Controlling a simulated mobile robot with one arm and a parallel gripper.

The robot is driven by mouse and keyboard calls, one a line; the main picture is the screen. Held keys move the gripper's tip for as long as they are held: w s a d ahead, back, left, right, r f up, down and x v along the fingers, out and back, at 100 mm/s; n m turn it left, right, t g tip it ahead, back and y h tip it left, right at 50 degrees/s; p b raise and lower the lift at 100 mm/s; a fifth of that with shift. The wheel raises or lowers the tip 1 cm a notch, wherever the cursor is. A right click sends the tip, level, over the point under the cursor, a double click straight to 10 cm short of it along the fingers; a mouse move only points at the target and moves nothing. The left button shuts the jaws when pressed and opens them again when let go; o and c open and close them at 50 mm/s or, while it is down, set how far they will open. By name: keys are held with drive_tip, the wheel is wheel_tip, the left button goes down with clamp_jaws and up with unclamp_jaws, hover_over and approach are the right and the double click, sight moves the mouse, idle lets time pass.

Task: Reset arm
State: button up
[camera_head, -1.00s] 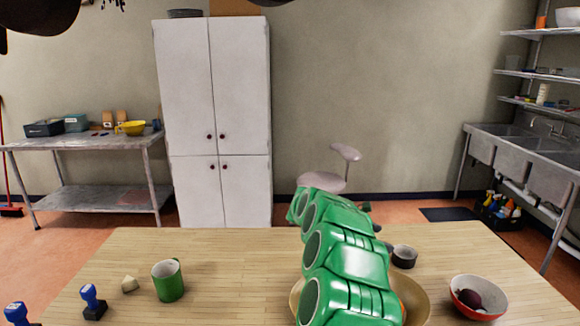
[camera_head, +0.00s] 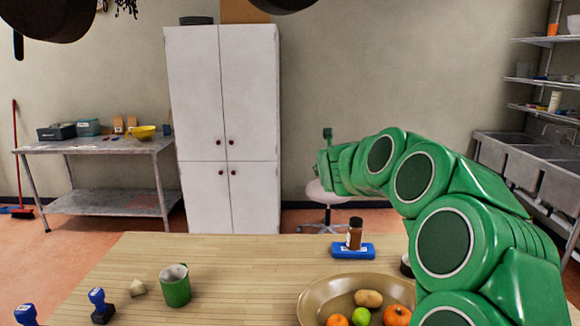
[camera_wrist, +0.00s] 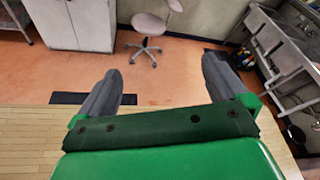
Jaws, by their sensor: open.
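My green arm reaches from the lower right of the head view over the right side of the wooden table (camera_head: 225,270). My gripper (camera_wrist: 162,85) shows in the wrist view with its two grey fingers wide apart and nothing between them. It points past the table's far edge toward the floor and the stool. In the head view the arm's far end is raised above the table, and the fingers cannot be made out there.
A brown bowl (camera_head: 312,300) of fruit, a jar (camera_head: 354,234) on a blue block (camera_head: 353,251), a green mug (camera_head: 175,287) and blue stamps (camera_head: 100,305) are on the table. A stool (camera_wrist: 148,32) stands beyond. Pans (camera_head: 55,18) hang overhead.

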drive_tip(key=s+a+r+n+g+y, duration=0.25)
drive_tip(key=s+a+n+y, duration=0.55)
drive_tip(key=s+a+n, duration=0.8)
drive_tip(key=s+d+f+n+g, duration=0.2)
drive_tip(key=s+f+n+g, duration=0.15)
drive_tip(key=s, duration=0.55)
drive_tip(key=s+d+f+n+g+h, duration=0.15)
drive_tip(key=s+f+n, duration=0.35)
drive_tip(key=s, duration=0.5)
drive_tip(key=s+d+f+n+g, duration=0.2)
drive_tip(key=s+f+n+g, duration=0.15)
drive_tip(key=s, duration=0.55)
drive_tip(key=s+d+f+n+g+h, duration=0.2)
drive_tip(key=s+d, duration=0.3)
drive_tip(key=s, duration=0.5)
drive_tip(key=s+d+f+n+g+h, duration=0.1)
drive_tip(key=s+d+f+n+g, duration=0.1)
drive_tip(key=s+d, duration=0.4)
drive_tip(key=s+f+g, duration=0.1)
drive_tip(key=s+f, duration=0.1)
drive_tip(key=s, duration=0.2)
drive_tip(key=shift+n+h, duration=0.35)
drive_tip(key=shift+n, duration=0.05)
